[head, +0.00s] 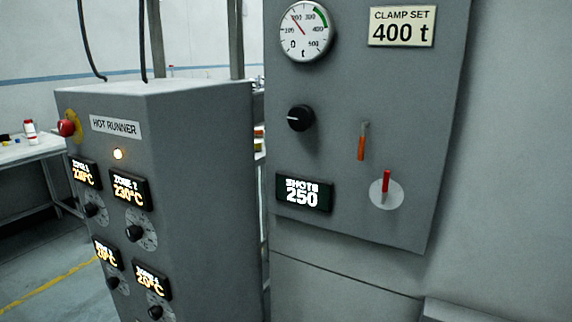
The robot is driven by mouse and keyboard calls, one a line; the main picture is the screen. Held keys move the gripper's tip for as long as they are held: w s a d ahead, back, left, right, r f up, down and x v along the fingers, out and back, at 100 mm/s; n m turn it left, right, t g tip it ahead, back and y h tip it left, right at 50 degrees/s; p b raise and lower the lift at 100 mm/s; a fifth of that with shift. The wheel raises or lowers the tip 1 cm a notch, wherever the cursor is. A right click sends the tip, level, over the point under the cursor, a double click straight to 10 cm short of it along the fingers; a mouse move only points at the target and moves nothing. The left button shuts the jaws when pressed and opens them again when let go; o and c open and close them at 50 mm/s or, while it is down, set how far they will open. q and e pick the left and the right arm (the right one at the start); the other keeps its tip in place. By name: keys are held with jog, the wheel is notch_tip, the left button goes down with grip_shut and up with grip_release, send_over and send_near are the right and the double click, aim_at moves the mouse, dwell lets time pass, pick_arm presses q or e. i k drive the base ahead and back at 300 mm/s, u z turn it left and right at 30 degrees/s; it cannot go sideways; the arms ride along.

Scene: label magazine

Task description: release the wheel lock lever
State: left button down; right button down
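No part in view is labelled as a wheel lock lever, and I see no wheel. On the grey machine panel at right, a short red lever (386,181) stands about upright on a pale round disc (386,195). Just above and left of it, an orange-red handle (361,150) sits at the lower part of a narrow upright slot. I cannot tell whether either one is the wheel lock lever. Neither of my grippers is in view, and nothing touches the panel.
The panel also bears a dial gauge (304,31), a black knob (301,118), a "SHOTS 250" display (304,193) and a "CLAMP SET 400 t" plate (402,26). A hot runner cabinet (205,180) stands at left with a red button (67,127). A white table (30,150) is behind.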

aim_at(362, 138)
jog(key=u, duration=0.75)
jog(key=k, duration=1.05)
jog(key=u, duration=0.95)
jog(key=i, duration=1)
jog(key=z, duration=0.4)
jog(key=i, duration=1.2)
jog(key=z, duration=1.4)
jog(key=i, duration=0.4)
jog(key=z, duration=0.35)
